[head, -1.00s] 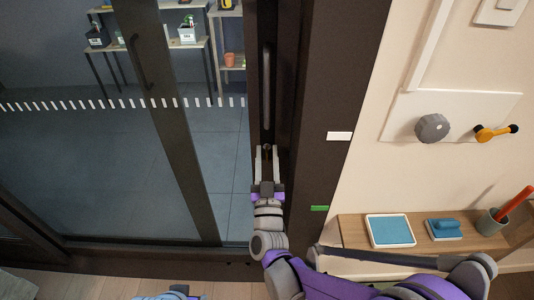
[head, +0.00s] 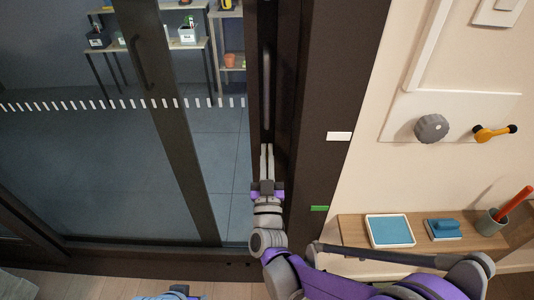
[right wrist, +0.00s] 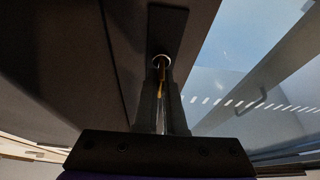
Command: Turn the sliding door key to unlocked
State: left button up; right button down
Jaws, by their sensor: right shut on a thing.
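The key (right wrist: 162,68) shows in the right wrist view as a thin brass-coloured piece at a round, light-rimmed lock cylinder (right wrist: 161,60) on a dark plate. My right gripper (right wrist: 162,92) is shut on the key, its two fingers close together just below the cylinder. In the head view, my right gripper (head: 266,148) points up at the dark door stile below the long vertical handle (head: 266,85). Its fingers hide the key and lock there. The key's exact angle is hard to tell. The glass sliding door (head: 95,160) is to the left.
A white label (head: 339,136) and a green label (head: 319,208) are on the dark frame to the right. The wall carries a grey knob (head: 432,128) and a yellow lever (head: 495,133).

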jog(key=shift+m, duration=0.4)
jog(key=c, duration=1)
grip_release()
jog(key=shift+w+f, duration=0.1)
jog(key=shift+d, duration=0.1)
jog(key=v, duration=1)
jog(key=shift+s, duration=0.35)
jog(key=shift+f, duration=0.1)
